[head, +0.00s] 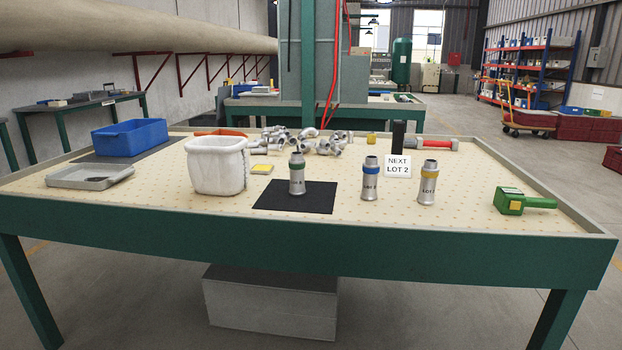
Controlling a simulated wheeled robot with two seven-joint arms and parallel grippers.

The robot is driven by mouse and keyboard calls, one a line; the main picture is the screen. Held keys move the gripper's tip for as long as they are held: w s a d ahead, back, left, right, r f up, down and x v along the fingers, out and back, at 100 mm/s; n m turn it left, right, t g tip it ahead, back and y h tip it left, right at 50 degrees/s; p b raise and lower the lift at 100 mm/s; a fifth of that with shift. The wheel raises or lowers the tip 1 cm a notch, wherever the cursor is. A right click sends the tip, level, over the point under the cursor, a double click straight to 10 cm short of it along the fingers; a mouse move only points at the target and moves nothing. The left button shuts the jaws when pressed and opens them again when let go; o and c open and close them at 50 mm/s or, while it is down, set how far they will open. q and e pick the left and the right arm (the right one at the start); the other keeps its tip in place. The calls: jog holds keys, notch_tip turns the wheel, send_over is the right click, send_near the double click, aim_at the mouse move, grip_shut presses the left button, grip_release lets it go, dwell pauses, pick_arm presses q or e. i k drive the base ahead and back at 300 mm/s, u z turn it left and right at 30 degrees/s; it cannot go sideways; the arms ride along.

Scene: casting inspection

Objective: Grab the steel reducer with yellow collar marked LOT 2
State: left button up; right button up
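The steel reducer with a yellow collar (428,183) stands upright on the pegboard-like table top, right of centre. Dark lettering beginning "LOT" is on its body; its number is too small to read surely. A steel reducer with a blue collar (369,180) stands upright to its left, also lettered. A steel reducer with a green collar (297,175) stands upright on a black mat (320,197). A white sign (397,166) reading "NEXT LOT 2" stands behind, between the blue and yellow reducers. Neither of my grippers is in view.
A green tool (520,201) lies at right. A white bin (216,166), grey tray (88,177) and blue bin (130,138) are at left. Loose pipe fittings (325,143), a black cylinder (398,136) and a red-handled tool (440,144) are behind. The table (440,237) has a raised rim.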

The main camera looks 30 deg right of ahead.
aim_at(430, 172)
jog(key=u, duration=1.8)
jog(key=k, duration=1.65)
jog(key=z, duration=2)
